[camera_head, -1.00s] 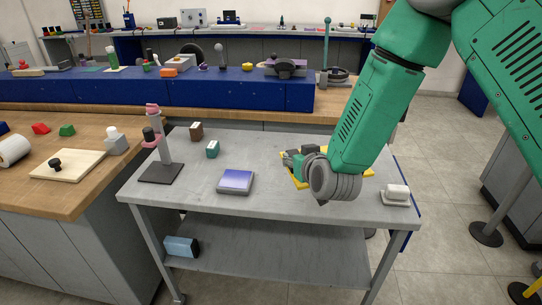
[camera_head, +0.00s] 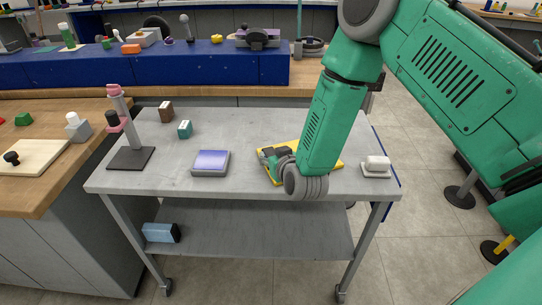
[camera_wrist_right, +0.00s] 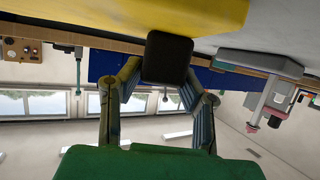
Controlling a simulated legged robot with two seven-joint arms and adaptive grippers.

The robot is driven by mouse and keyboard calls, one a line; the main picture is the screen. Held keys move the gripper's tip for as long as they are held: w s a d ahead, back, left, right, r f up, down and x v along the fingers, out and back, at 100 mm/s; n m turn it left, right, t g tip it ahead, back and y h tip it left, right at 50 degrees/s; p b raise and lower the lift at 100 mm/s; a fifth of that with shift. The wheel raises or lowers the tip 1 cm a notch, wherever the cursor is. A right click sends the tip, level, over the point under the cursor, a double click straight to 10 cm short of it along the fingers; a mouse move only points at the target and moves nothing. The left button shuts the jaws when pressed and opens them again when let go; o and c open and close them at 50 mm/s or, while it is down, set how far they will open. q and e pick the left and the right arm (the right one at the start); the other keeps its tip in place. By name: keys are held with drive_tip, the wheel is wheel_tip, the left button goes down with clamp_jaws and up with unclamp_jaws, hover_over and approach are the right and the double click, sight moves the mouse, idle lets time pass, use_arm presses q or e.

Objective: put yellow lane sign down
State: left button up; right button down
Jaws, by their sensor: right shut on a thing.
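The yellow lane sign (camera_head: 286,147) lies flat on or just above the grey cart top, right of centre in the head view; I cannot tell whether it touches. My right gripper (camera_head: 270,161) is at its near left part, shut on it. The gripper and wrist cover much of the sign. In the right wrist view the sign is a broad yellow surface (camera_wrist_right: 100,15) along the top. A dark block (camera_wrist_right: 167,57) sits between the fingers of my right gripper (camera_wrist_right: 163,73) there. My left gripper does not show.
The grey cart (camera_head: 130,187) carries a purple-topped device (camera_head: 210,162), a teal block (camera_head: 184,129), a brown block (camera_head: 166,111), a pink-topped stand (camera_head: 125,120) and a white-topped block (camera_head: 376,166). A blue box (camera_head: 161,232) is on its lower shelf. The cart top's middle back is clear.

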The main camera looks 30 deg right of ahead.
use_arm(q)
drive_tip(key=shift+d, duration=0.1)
use_arm(e)
drive_tip(key=c, duration=1.1)
unclamp_jaws()
drive_tip(key=shift+a, duration=0.1)
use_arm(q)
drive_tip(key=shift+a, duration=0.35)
use_arm(e)
drive_tip(key=shift+a, duration=0.3)
drive_tip(key=shift+s+r, duration=0.1)
drive_tip(key=v, duration=1.1)
drive_tip(key=s+f+g, duration=0.4)
drive_tip(key=s+f, duration=0.2)
drive_tip(key=s, duration=0.3)
drive_tip(key=s+a+f+n+g+y, duration=0.1)
drive_tip(key=s+f+g, duration=0.3)
drive_tip(key=s, duration=0.5)
drive_tip(key=s+f+n+g+y, duration=0.1)
drive_tip(key=s+f+g, duration=0.3)
drive_tip(key=s+f, duration=0.4)
drive_tip(key=shift+s+a+f+g, duration=0.3)
drive_tip(key=shift+s+f+g, duration=0.1)
drive_tip(key=shift+s, duration=0.3)
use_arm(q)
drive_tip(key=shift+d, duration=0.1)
